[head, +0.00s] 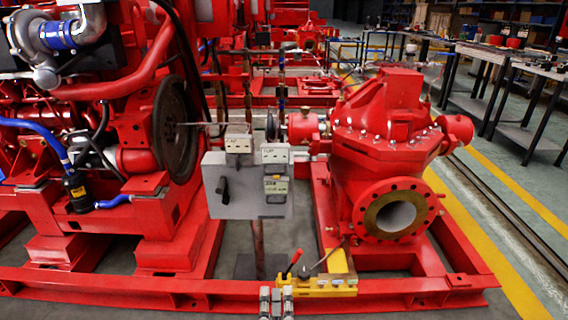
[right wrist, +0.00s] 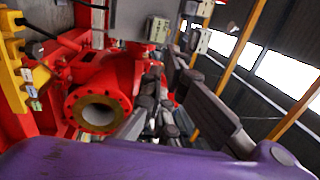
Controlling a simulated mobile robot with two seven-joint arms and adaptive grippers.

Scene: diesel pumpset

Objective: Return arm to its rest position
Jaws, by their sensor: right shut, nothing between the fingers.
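My right gripper (head: 276,303) shows as small grey parts at the bottom middle of the head view, in front of the red base frame. It is shut and empty. It appears close to a yellow block (head: 325,287) with a red-handled lever (head: 293,262); I cannot tell whether they touch. The yellow block also shows at the left of the right wrist view (right wrist: 12,75). Dark grey parts (right wrist: 205,105) fill the middle of that view, and a purple surface covers its bottom. My left gripper is not in view.
A red pump with a round flange (head: 396,212) stands right of the gripper. A grey control box (head: 240,195) hangs behind it, near the red engine (head: 90,130) and its dark flywheel (head: 175,130). Workbenches (head: 510,70) stand at the back right. The floor beyond the yellow line is clear.

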